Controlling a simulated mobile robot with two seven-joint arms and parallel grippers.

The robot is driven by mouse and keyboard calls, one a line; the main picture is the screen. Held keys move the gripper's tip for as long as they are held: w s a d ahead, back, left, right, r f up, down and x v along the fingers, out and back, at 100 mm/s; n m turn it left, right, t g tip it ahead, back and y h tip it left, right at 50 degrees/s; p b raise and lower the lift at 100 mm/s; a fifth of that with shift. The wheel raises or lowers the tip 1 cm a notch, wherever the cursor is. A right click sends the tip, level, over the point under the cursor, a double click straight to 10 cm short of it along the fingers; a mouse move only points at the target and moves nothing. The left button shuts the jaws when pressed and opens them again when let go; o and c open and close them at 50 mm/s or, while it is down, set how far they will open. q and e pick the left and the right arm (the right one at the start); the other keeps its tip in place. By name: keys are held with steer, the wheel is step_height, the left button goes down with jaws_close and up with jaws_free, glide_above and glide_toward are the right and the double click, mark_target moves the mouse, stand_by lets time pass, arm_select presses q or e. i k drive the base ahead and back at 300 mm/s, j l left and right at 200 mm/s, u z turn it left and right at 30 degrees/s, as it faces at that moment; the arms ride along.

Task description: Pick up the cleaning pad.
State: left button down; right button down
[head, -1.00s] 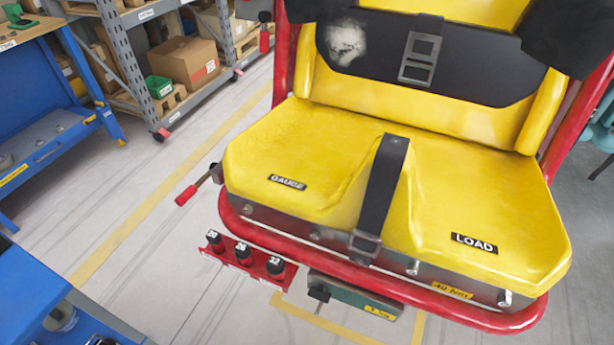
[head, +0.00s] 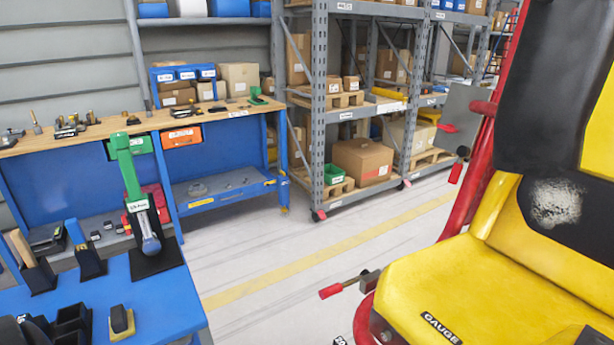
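Neither of my grippers is in view.
A green torque wrench (head: 133,178) stands upright in a black holder beside the block. Black bins (head: 70,325) lie to its left. The yellow seat (head: 490,290), with a whitish smudge (head: 553,204) on its black back pad, fills the right. Clear floor (head: 265,265) lies between.

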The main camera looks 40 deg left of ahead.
mark_target(122, 325)
steer(key=u, duration=2.45)
